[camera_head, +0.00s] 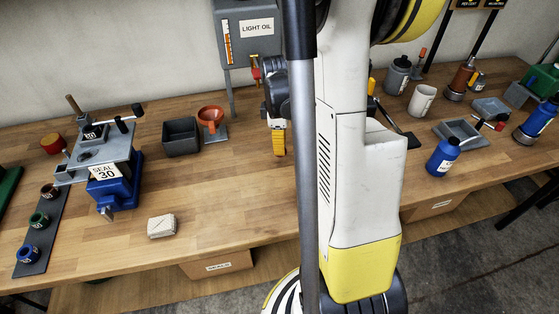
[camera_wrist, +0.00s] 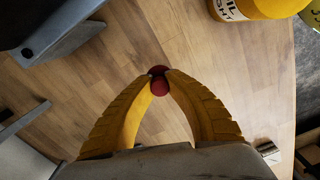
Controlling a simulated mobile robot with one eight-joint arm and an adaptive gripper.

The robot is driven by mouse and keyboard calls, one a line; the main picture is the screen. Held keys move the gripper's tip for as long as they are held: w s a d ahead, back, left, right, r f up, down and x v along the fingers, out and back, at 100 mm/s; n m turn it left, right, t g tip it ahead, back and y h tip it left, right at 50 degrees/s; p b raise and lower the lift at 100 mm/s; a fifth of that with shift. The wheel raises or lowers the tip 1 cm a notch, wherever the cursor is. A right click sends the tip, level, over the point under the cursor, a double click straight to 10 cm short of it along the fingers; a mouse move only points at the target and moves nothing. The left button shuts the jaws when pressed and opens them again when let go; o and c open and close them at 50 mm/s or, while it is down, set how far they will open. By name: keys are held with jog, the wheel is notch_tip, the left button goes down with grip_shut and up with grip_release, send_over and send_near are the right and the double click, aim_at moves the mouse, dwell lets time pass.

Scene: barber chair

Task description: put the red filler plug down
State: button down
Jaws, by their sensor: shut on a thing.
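My gripper (camera_wrist: 161,76) is shut on the red filler plug (camera_wrist: 159,88), a small dark-red round piece between the two yellow fingertips in the wrist view. The wooden bench top (camera_wrist: 125,62) lies beneath it; I cannot tell whether the plug touches the wood. In the head view my gripper (camera_head: 278,153) points down over the bench (camera_head: 240,190), in front of the grey light oil dispenser (camera_head: 248,40). The plug cannot be made out there.
A dark open bin (camera_head: 181,138) and an orange funnel (camera_head: 211,116) stand left of my gripper. A yellow labelled container (camera_wrist: 232,8) is at the wrist view's upper right. Bare wood surrounds the plug. A pale block (camera_head: 162,226) lies near the front edge.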

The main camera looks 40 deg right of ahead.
aim_at(280, 163)
notch_tip(280, 163, down, 5)
jog(key=shift+r+b, duration=0.2)
jog(key=shift+b, duration=0.55)
jog(key=shift+r, duration=0.1)
jog(key=c, duration=1.8)
grip_release()
jog(key=shift+f, duration=0.2)
jog(key=shift+c, duration=0.2)
jog(key=o, duration=0.4)
